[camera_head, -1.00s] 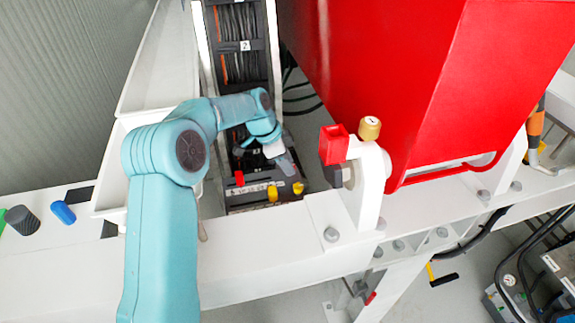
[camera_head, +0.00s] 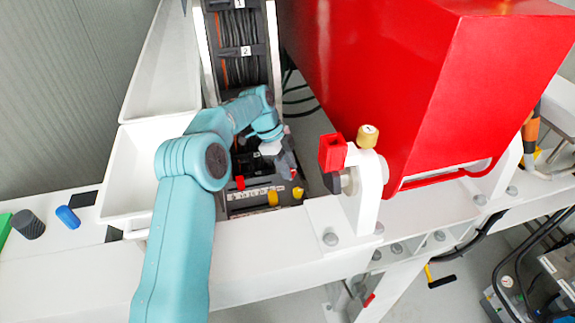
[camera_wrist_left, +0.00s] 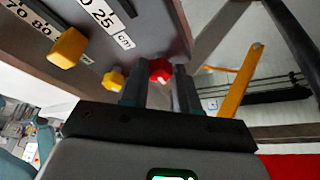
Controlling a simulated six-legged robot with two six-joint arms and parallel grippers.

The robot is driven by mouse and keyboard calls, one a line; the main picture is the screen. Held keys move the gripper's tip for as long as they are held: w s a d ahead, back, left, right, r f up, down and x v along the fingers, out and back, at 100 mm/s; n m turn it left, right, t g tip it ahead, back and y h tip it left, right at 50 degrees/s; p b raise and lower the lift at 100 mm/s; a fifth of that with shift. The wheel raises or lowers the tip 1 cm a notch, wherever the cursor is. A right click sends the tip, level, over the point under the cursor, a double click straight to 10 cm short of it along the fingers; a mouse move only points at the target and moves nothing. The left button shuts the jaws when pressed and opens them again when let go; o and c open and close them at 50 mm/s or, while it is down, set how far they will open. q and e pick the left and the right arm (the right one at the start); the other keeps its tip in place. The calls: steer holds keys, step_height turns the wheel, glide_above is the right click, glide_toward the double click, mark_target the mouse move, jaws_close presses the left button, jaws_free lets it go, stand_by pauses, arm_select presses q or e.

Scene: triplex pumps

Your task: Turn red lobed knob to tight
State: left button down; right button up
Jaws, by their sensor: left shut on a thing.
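The red lobed knob (camera_wrist_left: 160,70) shows in the left wrist view between the two dark fingers of my left gripper (camera_wrist_left: 160,88). The fingers are shut on it from both sides and cover part of it. In the head view my left gripper (camera_head: 287,164) is over the dark panel (camera_head: 252,200) behind the white beam, and the held knob cannot be made out there. My right gripper is in neither current view.
Yellow knobs (camera_wrist_left: 68,47) sit beside the red one, near a printed scale. A yellow bar (camera_wrist_left: 238,85) stands to the right in the wrist view. A red-handled valve (camera_head: 333,150) and large red housing (camera_head: 400,90) stand right of my arm.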

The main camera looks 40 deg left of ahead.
arm_select(q)
steer(key=shift+a+r, duration=0.15)
steer(key=shift+r, duration=0.1)
steer(key=c, duration=0.8)
jaws_free()
steer(key=shift+c, duration=0.2)
steer(key=shift+f, duration=0.1)
steer(key=v, duration=0.5)
steer(key=shift+b, duration=0.35)
steer(key=p+v, duration=0.2)
steer(key=v, duration=0.5)
